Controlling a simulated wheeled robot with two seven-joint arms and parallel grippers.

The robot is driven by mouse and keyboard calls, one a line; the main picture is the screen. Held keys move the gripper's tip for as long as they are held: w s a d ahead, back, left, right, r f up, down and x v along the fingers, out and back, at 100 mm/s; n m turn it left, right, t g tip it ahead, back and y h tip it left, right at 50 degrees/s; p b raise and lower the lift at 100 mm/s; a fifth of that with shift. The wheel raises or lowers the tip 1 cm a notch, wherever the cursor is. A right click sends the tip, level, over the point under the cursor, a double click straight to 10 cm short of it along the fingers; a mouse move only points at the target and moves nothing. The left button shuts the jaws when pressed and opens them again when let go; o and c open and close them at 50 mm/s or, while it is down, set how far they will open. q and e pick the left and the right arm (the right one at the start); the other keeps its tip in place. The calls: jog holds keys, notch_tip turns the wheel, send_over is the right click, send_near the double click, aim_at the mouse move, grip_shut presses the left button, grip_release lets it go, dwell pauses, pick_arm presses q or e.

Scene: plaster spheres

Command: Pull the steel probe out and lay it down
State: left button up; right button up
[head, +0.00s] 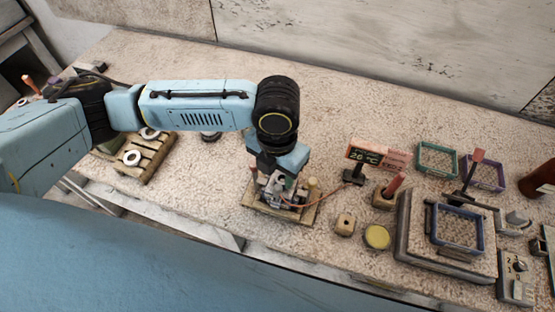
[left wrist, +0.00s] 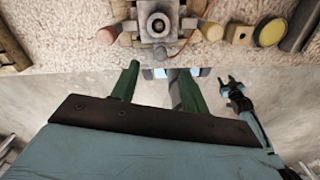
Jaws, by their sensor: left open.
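A small grey metal apparatus (head: 283,192) stands on a wooden board (head: 250,212) near the bench's front edge. A red lead runs from it toward a temperature display (head: 365,154) with green digits. The left wrist view shows the apparatus (left wrist: 158,22) from above, with a round metal part in its middle. I cannot tell the steel probe apart from the other metal parts. My left gripper (head: 268,176) hangs over the apparatus, partly hidden by its own wrist. Its green fingers (left wrist: 158,78) are spread, with nothing visible between them. My right gripper (left wrist: 236,90) shows small in the left wrist view.
A wooden block (head: 345,224) and a yellow-topped round pot (head: 377,237) stand right of the board. Farther right are a grey platform with a blue frame (head: 457,229), a green frame (head: 437,159) and a purple frame (head: 485,171). A wooden rack (head: 150,160) with rings stands left.

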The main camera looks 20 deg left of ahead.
aim_at(277, 188)
pick_arm(q)
notch_tip(277, 188, down, 9)
jog(key=shift+f, duration=0.1)
dwell(0.4)
grip_shut()
dwell(0.4)
jog(key=shift+r+p, duration=2.95)
jog(key=shift+r, duration=0.05)
